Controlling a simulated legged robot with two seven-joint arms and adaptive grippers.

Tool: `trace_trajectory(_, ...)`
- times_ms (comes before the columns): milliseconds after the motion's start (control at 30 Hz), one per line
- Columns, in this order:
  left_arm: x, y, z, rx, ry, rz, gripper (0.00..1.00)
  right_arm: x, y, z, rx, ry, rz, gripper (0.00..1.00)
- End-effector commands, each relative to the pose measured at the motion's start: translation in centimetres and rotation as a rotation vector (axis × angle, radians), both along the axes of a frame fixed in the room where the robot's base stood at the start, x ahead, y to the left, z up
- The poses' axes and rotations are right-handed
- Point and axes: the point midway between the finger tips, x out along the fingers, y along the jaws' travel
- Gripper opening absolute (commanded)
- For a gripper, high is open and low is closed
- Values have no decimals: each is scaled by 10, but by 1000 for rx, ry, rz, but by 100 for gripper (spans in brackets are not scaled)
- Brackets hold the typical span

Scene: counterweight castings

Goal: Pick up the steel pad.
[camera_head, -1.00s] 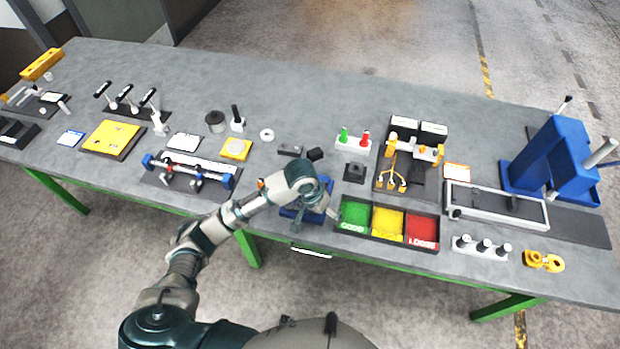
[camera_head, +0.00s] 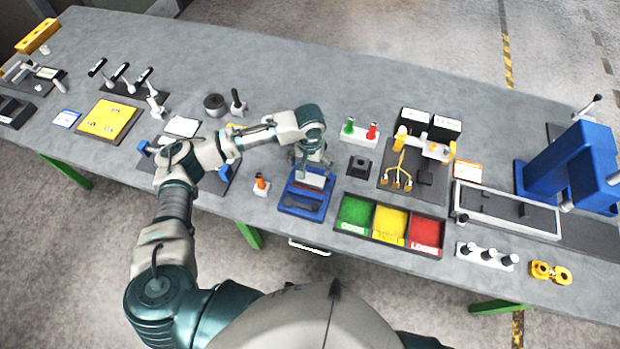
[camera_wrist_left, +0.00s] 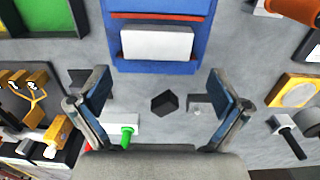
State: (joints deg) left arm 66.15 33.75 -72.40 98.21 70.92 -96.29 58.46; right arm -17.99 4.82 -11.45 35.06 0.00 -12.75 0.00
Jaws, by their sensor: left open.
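My left gripper (camera_head: 312,164) is above the table, just behind the blue tray (camera_head: 302,207). In the left wrist view the open, empty jaws (camera_wrist_left: 160,84) point down at the table. A small black block (camera_wrist_left: 163,103) lies on the grey table between the fingers in that view. A flat grey block (camera_wrist_left: 201,105) lies beside it, partly hidden by the right-hand finger. I cannot tell for certain which piece is the steel pad. In the head view my arm covers both blocks. My right gripper is not in view.
The blue tray carries a pale block (camera_head: 312,179). A bin with green, yellow and red compartments (camera_head: 340,226) stands to its right. A white stand with green and red bottles (camera_head: 358,142) is behind. An orange-topped piece (camera_head: 261,184) stands left of the tray.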

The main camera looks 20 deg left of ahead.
Motion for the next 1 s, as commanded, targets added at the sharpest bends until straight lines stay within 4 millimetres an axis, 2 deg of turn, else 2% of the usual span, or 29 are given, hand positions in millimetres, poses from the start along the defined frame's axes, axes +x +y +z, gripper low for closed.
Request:
trace_trajectory(100,-1,0,-11,1,-2,0,100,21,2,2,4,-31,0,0)
trace_trajectory(233,-1,-1,-20,2,-1,0,100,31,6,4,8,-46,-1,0)
trace_trajectory(500,1,-1,-60,0,-1,-1,100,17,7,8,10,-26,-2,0)
trace_trajectory(800,1,-1,-67,0,-3,-2,100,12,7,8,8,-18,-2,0)
trace_trajectory(1000,1,-1,-67,0,-2,-2,50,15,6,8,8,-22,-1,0)
